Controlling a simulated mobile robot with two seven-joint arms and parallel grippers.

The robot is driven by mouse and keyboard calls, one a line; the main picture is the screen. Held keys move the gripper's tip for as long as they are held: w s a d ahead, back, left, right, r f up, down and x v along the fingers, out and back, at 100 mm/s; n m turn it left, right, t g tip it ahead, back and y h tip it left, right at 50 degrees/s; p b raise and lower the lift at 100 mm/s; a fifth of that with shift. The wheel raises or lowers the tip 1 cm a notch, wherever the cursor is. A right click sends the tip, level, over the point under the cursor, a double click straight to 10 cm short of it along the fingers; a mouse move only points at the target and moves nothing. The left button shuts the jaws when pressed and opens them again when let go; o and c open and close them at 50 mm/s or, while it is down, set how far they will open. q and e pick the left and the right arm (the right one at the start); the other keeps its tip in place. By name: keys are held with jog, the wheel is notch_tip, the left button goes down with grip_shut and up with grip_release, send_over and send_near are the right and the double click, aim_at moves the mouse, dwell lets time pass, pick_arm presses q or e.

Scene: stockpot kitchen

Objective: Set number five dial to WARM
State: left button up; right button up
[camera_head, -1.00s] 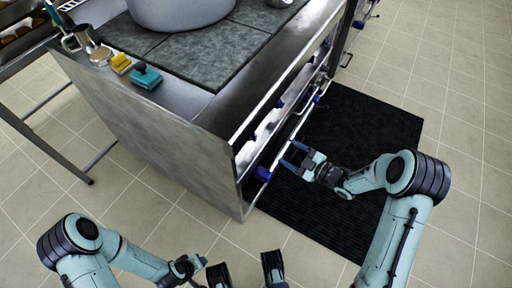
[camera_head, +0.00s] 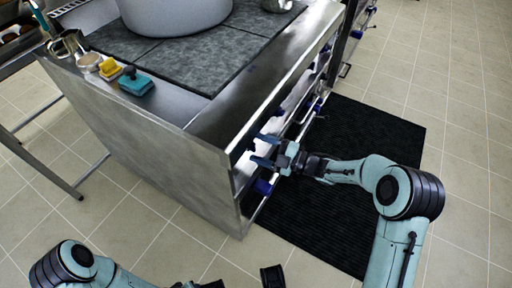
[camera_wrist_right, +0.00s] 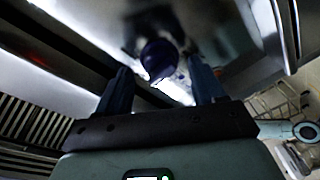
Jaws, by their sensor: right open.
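Several blue dials sit along the stove's front, one (camera_head: 263,187) near the close corner below my right gripper. My right gripper (camera_head: 259,150) is open at the stove front, fingers pointing at the panel. In the right wrist view a dark blue dial (camera_wrist_right: 158,57) appears between and beyond the open fingertips (camera_wrist_right: 160,80); I cannot tell whether they touch it. The dial numbers and the WARM mark are not readable. My left arm is at the bottom left, its gripper cut off by the frame's edge.
The metal stove (camera_head: 160,135) carries a large grey pot (camera_head: 175,15) on dark plates. A teal sponge brush (camera_head: 136,84) and a yellow one (camera_head: 108,73) lie on its left ledge. A rail runs along the front. A black mat (camera_head: 350,205) covers the floor before it.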

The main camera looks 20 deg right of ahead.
pick_arm(q)
jog(key=shift+s+f, duration=0.3)
jog(key=shift+s, duration=0.05)
pick_arm(e)
jog(key=shift+x, duration=0.9)
jog(key=c, duration=1)
jog(key=shift+c, duration=0.2)
pick_arm(q)
jog(key=shift+w+r, duration=0.15)
jog(key=shift+t, duration=0.5)
jog(key=shift+w+d+r+p, duration=0.25)
jog(key=shift+w+r+p, duration=0.4)
jog(key=shift+r, duration=0.4)
jog(key=shift+w+d+r+p, duration=0.25)
jog(key=shift+w+r+p, duration=0.4)
jog(key=shift+r, duration=0.35)
pick_arm(e)
jog(key=shift+s+f+m+t, duration=0.1)
jog(key=shift+m+t, duration=0.3)
jog(key=shift+m, duration=2.35)
jog(key=shift+f+m+t, duration=0.1)
jog(key=shift+m+t, duration=0.3)
jog(key=shift+m, duration=2.65)
